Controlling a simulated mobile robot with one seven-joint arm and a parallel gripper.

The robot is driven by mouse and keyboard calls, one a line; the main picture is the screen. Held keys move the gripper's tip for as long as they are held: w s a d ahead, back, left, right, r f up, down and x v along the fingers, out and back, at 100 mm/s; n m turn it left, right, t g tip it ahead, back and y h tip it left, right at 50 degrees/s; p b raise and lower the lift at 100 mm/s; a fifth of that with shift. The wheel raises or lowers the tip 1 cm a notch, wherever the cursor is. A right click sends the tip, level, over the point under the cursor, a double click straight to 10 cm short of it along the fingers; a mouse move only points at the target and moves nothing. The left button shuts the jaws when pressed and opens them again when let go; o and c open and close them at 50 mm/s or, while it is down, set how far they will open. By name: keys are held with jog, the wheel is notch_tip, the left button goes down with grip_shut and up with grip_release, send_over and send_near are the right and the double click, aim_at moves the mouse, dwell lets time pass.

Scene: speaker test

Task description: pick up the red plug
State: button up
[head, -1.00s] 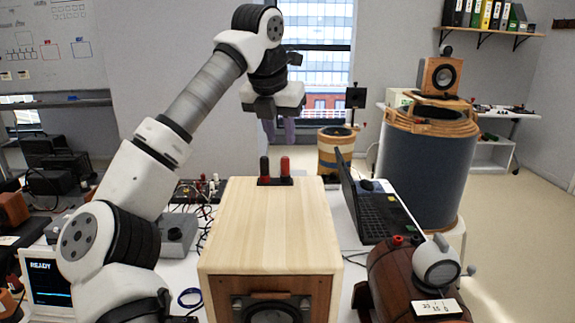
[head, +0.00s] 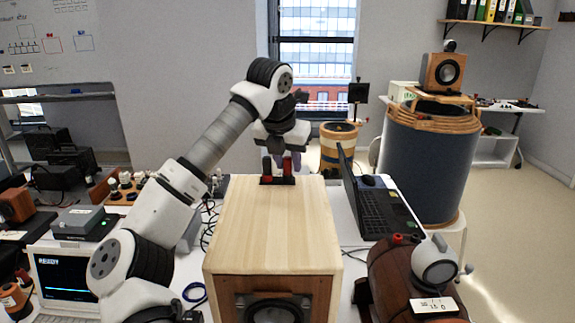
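The red plug (head: 287,164) stands upright in a small black base at the far end of the top of a light wooden speaker box (head: 265,215). The upper part of the red plug is partly hidden by the gripper. I cannot tell whether the fingers touch either plug or how far apart they are.
An open laptop (head: 375,205) stands close to the right of the box. A brown wooden barrel-like cabinet (head: 400,280) with a white device is at the front right. A monitor (head: 65,280) and cables lie left. The box top in front of the plugs is clear.

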aim_at(288, 157)
grip_shut()
jog(key=shift+r, duration=0.15)
notch_tip(288, 157, up, 20)
jog(key=shift+p, duration=0.45)
dwell(0.4)
notch_tip(288, 157, up, 4)
jog(key=p, duration=0.5)
